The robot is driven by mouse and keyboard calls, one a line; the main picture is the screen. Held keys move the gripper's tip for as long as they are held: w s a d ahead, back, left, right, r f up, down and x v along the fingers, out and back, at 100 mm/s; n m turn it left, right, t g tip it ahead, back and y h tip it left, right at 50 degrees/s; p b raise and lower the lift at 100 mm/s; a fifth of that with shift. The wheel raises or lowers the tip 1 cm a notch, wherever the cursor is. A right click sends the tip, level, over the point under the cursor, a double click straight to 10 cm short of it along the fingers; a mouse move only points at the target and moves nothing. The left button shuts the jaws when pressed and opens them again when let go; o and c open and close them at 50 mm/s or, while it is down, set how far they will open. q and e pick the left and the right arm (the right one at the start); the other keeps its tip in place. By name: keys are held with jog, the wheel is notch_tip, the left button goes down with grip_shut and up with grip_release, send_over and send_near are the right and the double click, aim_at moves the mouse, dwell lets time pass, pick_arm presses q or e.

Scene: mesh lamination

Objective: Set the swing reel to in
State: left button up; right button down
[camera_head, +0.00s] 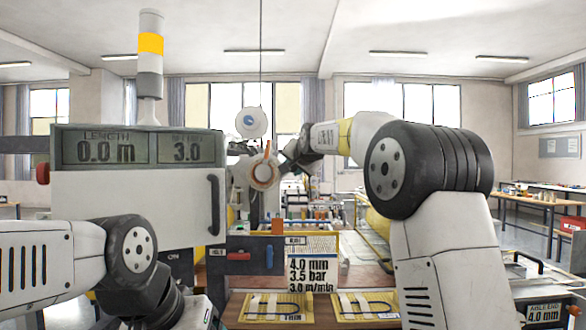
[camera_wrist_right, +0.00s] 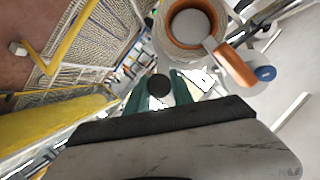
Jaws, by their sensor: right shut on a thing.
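The swing reel (camera_head: 264,172) shows in the head view as a pale roll with an orange ring and an orange lever, in the middle beyond the machine front. In the right wrist view the reel (camera_wrist_right: 192,24) is at the top, its orange lever (camera_wrist_right: 234,65) pointing down and right. My right gripper (camera_head: 286,164) is just right of the reel in the head view. In the wrist view its green fingers (camera_wrist_right: 160,88) are shut on a round black knob (camera_wrist_right: 159,85), beside the reel. My left arm is at lower left; its gripper is out of view.
A display cabinet (camera_head: 130,190) stands at the left with a signal tower (camera_head: 150,60) on top. A white roll (camera_head: 251,122) hangs above the reel. A yellow cylinder (camera_wrist_right: 55,118) lies to the left in the wrist view. Yellow trays (camera_head: 276,307) are at the front.

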jog(key=shift+a+f+m, duration=0.15)
jog(key=shift+a+f, duration=0.05)
jog(key=shift+f, duration=0.3)
jog(key=shift+a+f+m, duration=0.15)
jog(key=shift+f, duration=0.35)
jog(key=a+f+m+t+y, duration=0.1)
jog(key=a+f+m+y, duration=0.1)
jog(key=a+f+m, duration=0.3)
jog(key=shift+a+f, duration=2.05)
jog(key=shift+f, duration=0.6)
jog(key=shift+s+a+f, duration=0.1)
jog(key=c, duration=1.1)
grip_release()
jog(key=shift+r, duration=0.2)
jog(key=f+v, duration=0.1)
jog(key=v, duration=0.6)
jog(key=shift+s+d+r, duration=0.25)
jog(key=shift+s, duration=0.05)
